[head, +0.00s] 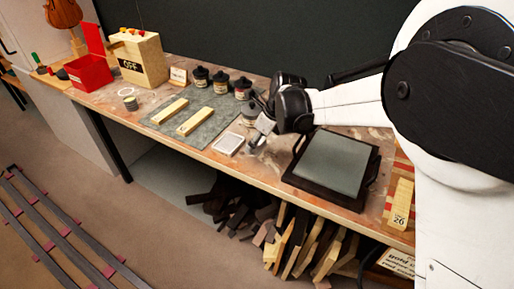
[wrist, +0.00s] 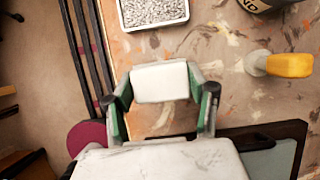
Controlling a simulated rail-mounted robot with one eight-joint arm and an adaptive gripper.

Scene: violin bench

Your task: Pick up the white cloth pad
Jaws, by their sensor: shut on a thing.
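The white cloth pad (wrist: 160,82) is a small pale block between the two green-lined fingers of my gripper (wrist: 161,92) in the wrist view. The fingers touch its left and right ends, so my gripper is shut on it. The pad is small there and hard to tell from the fingers. I cannot tell whether it touches the bench top.
A shallow tray of grey grains (wrist: 153,12) and a yellow-handled tool (wrist: 288,65) lie nearby. A dark-framed grey plate (head: 333,160) is to the right. A grey mat (head: 190,122) with two wooden bars and several jars are left and behind. The bench's front edge is close.

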